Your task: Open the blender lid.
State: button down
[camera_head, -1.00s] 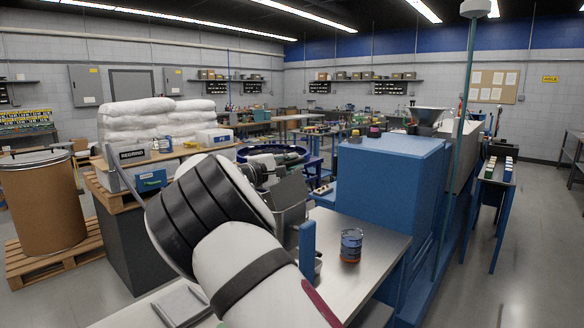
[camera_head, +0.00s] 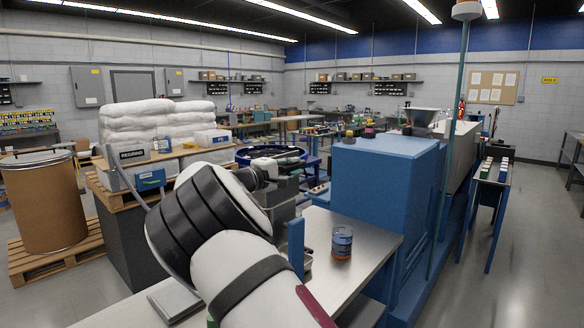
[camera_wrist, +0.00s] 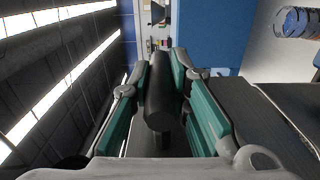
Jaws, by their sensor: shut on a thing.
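My gripper (camera_head: 262,174) is at the grey metal blender (camera_head: 284,212), beyond my arm in the head view. My arm hides much of the blender. In the wrist view my gripper (camera_wrist: 161,75) has its teal-padded fingers closed on a dark cylindrical handle (camera_wrist: 160,100), which I take to be the lid's. A dark panel (camera_head: 285,187), apparently the lid, shows beside the gripper in the head view. Its exact angle and how far it stands from the rim cannot be told.
A steel table (camera_head: 350,275) carries a blue-and-orange can (camera_head: 342,243). A blue post (camera_head: 296,245) stands beside the blender. A large blue machine (camera_head: 383,190) stands to the right. White sacks (camera_head: 135,125) and a brown drum (camera_head: 45,203) are at left.

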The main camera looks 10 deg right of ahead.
jog(key=shift+d, duration=0.1)
jog(key=c, duration=1.5)
grip_release()
jog(key=shift+f, duration=0.1)
jog(key=v, duration=1.2)
